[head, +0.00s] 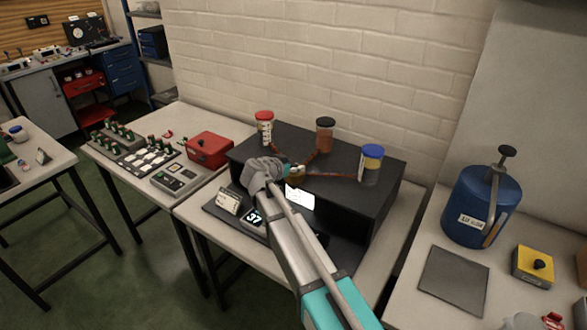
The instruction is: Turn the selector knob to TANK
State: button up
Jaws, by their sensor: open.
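A black box (340,202) stands on the bench with three jars on top. The jars have a red lid (264,115), a black lid (325,122) and a blue lid (372,151). Reddish lines run from them toward a small brass-coloured part (297,171) at the middle of the box top, which may be the selector. My gripper (287,168) is at this part, with the arm reaching in from the lower right. The gripper is open; its fingers are small here and partly hidden. I cannot tell whether it touches the part, nor read the knob's setting or a TANK mark.
A small display reading 37 (254,217) and a white card (229,201) sit before the box. A red box (209,150) is on the left bench. On the right bench are a blue cylinder (478,207) and a yellow box with a black knob (533,267). A brick wall stands behind.

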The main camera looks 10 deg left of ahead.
jog(key=shift+w+d+f, duration=0.15)
jog(key=shift+w, duration=0.15)
grip_shut()
dwell(0.3)
jog(key=shift+s+d+n+y, duration=0.1)
jog(key=shift+n+y, duration=0.3)
jog(key=shift+y, duration=0.1)
jog(key=shift+n+t+y, duration=0.4)
jog(key=shift+n+y, duration=0.7)
jog(key=shift+y, duration=0.2)
jog(key=shift+n+y, duration=1.6)
jog(key=shift+y, duration=0.2)
jog(key=shift+n+g+y, duration=0.65)
jog(key=shift+n+y, duration=0.8)
jog(key=shift+y, duration=0.1)
jog(key=shift+n+g+y, duration=0.65)
jog(key=shift+n+y, duration=0.8)
jog(key=shift+y, duration=0.1)
